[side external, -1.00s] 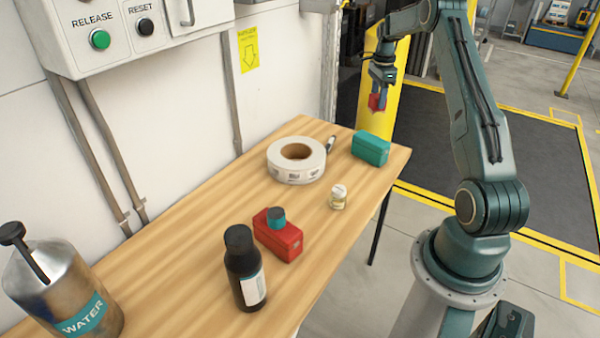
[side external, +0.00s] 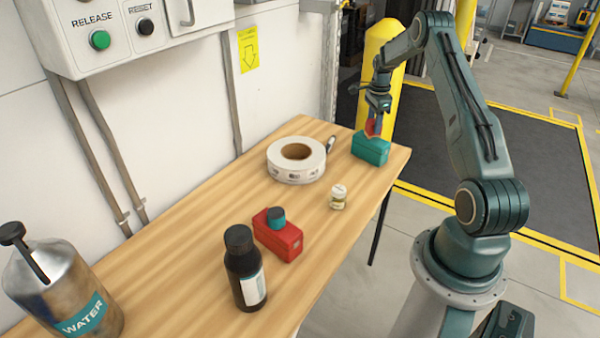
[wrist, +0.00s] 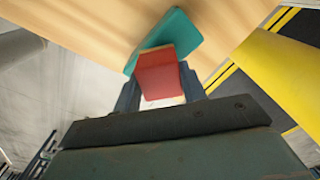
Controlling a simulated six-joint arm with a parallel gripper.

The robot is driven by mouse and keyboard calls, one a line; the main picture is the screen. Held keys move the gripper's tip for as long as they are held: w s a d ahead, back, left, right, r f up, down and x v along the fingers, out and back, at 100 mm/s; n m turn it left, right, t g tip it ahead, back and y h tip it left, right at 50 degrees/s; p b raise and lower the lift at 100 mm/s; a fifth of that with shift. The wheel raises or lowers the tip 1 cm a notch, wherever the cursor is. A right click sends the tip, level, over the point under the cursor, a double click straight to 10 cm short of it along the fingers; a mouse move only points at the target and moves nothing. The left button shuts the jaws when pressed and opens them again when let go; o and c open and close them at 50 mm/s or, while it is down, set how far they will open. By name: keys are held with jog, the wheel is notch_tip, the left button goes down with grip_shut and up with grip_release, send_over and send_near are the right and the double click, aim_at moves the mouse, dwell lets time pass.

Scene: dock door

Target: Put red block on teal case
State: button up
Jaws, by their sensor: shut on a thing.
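The red block (wrist: 160,80) is between the two fingers of my gripper (wrist: 160,92) in the wrist view. In the side view the red block (side external: 370,127) shows just over the top of the teal case (side external: 370,151), with my gripper (side external: 376,124) shut on it. The teal case stands at the far right end of the wooden table. In the wrist view the teal case (wrist: 183,35) lies behind the block and is partly hidden by it. I cannot tell whether the block touches the case.
On the table (side external: 190,240) a label roll (side external: 282,171), a small jar (side external: 338,197), a red case with a teal piece on it (side external: 284,243), a dark bottle (side external: 245,265) and a water can (side external: 60,295) stand apart. A yellow post (side external: 392,85) rises behind the table's end.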

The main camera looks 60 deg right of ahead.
jog(key=shift+f, duration=0.5)
jog(key=o, duration=1)
jog(key=shift+f, duration=0.1)
notch_tip(320, 180, up, 12)
jog(key=shift+r, duration=0.15)
dwell(0.5)
